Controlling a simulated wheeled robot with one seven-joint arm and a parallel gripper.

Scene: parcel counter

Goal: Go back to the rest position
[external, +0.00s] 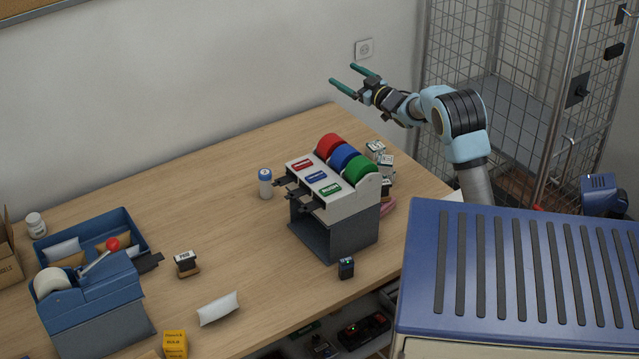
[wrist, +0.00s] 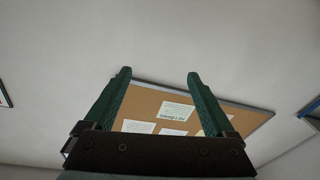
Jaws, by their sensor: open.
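My gripper (external: 348,77) is open and empty, raised in the air above the far right part of the wooden counter (external: 215,215) in the external view. Its two green fingers point left toward the wall. In the wrist view the fingers of my gripper (wrist: 157,78) stand apart with nothing between them. Behind them are a pale wall and a cork board (wrist: 150,105) with papers.
A dispenser (external: 335,220) with red, blue and green rolls stands on the counter's right part, a small bottle (external: 265,183) beside it. A blue tape dispenser (external: 95,305), blue tray (external: 132,230), stamp (external: 186,264) and white packet (external: 218,308) are left. A wire cage (external: 500,60) stands behind my arm.

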